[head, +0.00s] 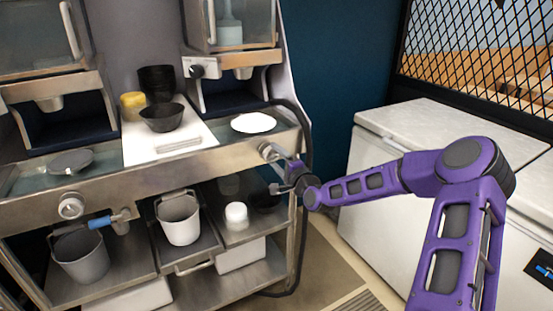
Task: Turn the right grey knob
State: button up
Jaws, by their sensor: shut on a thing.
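The right grey knob (266,150) sits on the front edge of the metal counter, at its right end. My gripper (276,157) reaches it from the right and is shut on it. The fingertips are small in this view and partly cover the knob, so its exact angle is hard to read. A similar grey knob (70,206) is on the left part of the same front edge, apart from my gripper.
A white plate (253,123) lies on the counter above the knob. Dark bowls (162,118) stand on a white board (150,149). A black hose (303,215) hangs close to my gripper. White chests (390,148) stand at the right. Buckets (179,222) sit below.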

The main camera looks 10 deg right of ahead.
jog(key=shift+f+m, duration=0.1)
jog(key=shift+m, duration=0.5)
jog(key=o, duration=1.3)
jog(key=shift+o, duration=0.2)
jog(key=shift+s, duration=0.1)
jog(key=p+v, duration=0.1)
jog(key=v, duration=1.6)
jog(key=shift+s, duration=0.15)
